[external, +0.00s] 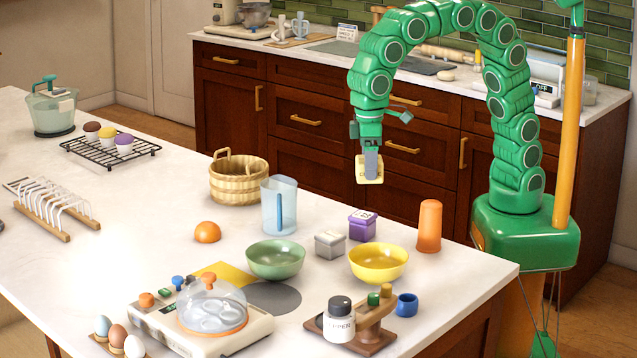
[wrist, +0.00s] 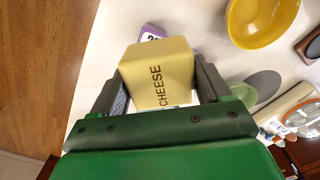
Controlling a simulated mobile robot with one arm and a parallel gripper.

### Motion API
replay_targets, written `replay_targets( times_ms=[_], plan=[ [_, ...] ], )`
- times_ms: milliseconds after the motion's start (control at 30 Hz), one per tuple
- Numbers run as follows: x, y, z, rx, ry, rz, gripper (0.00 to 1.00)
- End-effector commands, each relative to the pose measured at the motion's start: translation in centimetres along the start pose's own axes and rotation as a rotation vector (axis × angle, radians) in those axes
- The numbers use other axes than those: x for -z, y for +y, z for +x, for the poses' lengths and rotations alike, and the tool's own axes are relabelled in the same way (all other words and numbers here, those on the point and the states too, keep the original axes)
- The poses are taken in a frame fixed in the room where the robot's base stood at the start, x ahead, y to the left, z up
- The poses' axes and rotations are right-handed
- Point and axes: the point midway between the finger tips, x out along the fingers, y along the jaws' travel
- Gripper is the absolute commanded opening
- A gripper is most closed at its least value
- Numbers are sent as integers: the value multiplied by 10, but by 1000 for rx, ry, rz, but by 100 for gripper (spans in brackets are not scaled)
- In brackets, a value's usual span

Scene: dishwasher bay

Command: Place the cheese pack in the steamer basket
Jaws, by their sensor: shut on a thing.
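The cheese pack (external: 369,175) is a pale yellow block. It is clamped between the two fingers of my gripper (external: 371,158) and held in the air, with the arm arching down from the right. In the wrist view the pack (wrist: 165,72) fills the space between the fingers, and the word CHEESE reads on its side. The steamer basket (external: 238,188) looks like a round, woven, tan basket with handles. It stands on the island's far edge, left of and lower than my gripper in the external view. Its inside is mostly hidden.
A clear jug (external: 279,206) stands right of the basket, with an orange (external: 207,232) in front. A purple box (external: 362,225), yellow bowl (external: 378,262), green bowl (external: 275,259) and orange cylinder (external: 429,226) stand on the island. A black rack (external: 110,152) lies left.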

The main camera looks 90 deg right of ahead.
Motion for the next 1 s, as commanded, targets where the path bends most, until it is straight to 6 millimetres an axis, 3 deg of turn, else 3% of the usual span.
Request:
replay_targets(
  times_ms=[100,367,600,800,1000],
  plan=[
    [32,24,-3,2,5,84,37],
    [92,87,-9,4,6,269,37],
    [140,158,-13,3,12,447,37],
    [170,222,-14,-1,13,593,37],
    [188,270,-16,-2,18,700,37]
  ],
)
